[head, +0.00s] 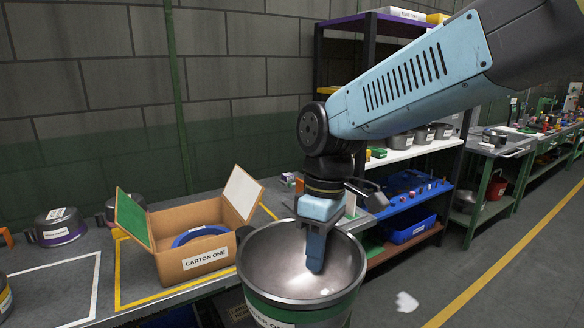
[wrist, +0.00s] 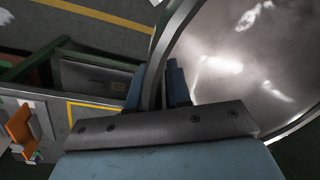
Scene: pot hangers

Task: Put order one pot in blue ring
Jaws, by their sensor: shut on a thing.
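A large metal pot (head: 285,262) with a green band and a partly cut-off label ending in "ONE" is at the bottom centre of the head view. My gripper (head: 316,262) is shut on its rim, one finger inside the pot. In the wrist view the rim passes between the fingers (wrist: 158,88) and the shiny pot interior (wrist: 235,75) fills the upper right. A blue ring (head: 199,232) lies inside the open cardboard box labelled "CARTON ONE" (head: 180,271), left of and behind the pot. The pot's base is out of view.
The carton's flaps stand open, one green (head: 132,217) and one white (head: 243,192). Lidded pots (head: 58,227) stand on the bench at left. A shelf rack (head: 425,151) with pots and blue trays stands behind my arm. Open floor (head: 480,270) lies at right.

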